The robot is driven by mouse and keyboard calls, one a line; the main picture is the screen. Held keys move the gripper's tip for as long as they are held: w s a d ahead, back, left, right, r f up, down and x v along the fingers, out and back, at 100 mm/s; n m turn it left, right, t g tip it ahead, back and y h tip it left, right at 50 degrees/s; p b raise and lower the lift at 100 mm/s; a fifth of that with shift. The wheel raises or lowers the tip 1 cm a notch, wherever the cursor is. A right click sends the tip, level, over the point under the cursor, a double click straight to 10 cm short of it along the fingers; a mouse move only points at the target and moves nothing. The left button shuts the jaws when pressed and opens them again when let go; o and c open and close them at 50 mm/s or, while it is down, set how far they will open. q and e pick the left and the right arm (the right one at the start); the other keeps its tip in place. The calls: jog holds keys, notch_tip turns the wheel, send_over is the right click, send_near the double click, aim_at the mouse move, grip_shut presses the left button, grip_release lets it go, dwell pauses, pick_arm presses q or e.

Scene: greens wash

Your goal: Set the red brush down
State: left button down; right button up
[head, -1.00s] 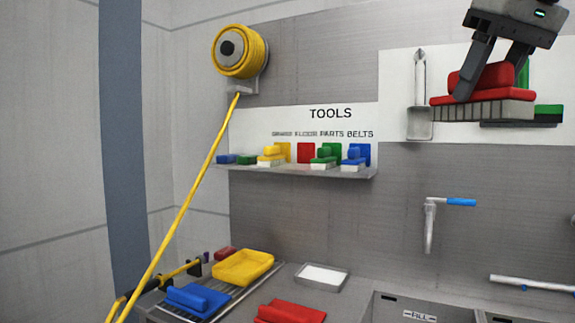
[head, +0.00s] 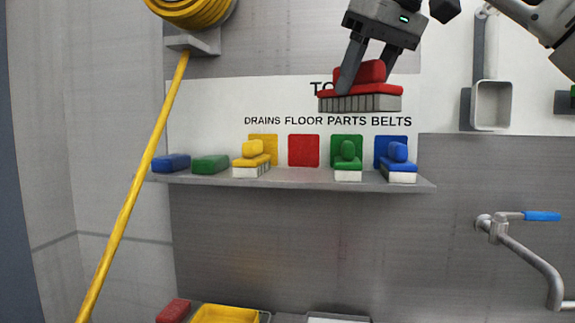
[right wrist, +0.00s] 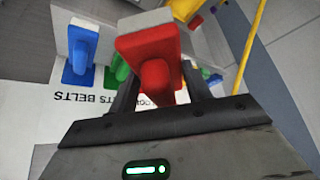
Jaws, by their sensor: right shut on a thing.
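The red brush (head: 372,72), with grey bristles pointing down, is held in the air by my right gripper (head: 362,66). The gripper is shut on the brush's raised handle, in front of the TOOLS sign and above the shelf (head: 290,178). The brush also shows large in the right wrist view (right wrist: 150,48), between the fingers. A red square (head: 303,150) on the back panel marks a bare spot on the shelf under FLOOR, between the yellow brush (head: 251,160) and the green brush (head: 347,160). My left gripper does not show.
A blue brush (head: 397,163) stands at the shelf's right; blue (head: 171,163) and green (head: 210,165) blocks lie at its left. A yellow hose (head: 135,190) hangs at left. A tap (head: 520,245) with a blue handle juts out at right. A yellow tray (head: 225,314) is below.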

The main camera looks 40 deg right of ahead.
aim_at(331, 106)
jog(key=w+f, duration=0.1)
jog(key=w, duration=0.1)
jog(key=w+d+f, duration=0.1)
jog(key=w, duration=0.2)
jog(key=w+d+f+p, duration=0.1)
jog(key=w, duration=0.1)
jog(key=shift+w+f, duration=0.35)
jog(key=shift+f, duration=0.05)
jog(key=x, duration=1)
jog(key=shift+s+d+f, duration=0.1)
jog(key=shift+s+d, duration=0.1)
jog(key=shift+s, duration=0.05)
jog(key=shift+a, duration=0.1)
jog(key=o, duration=0.5)
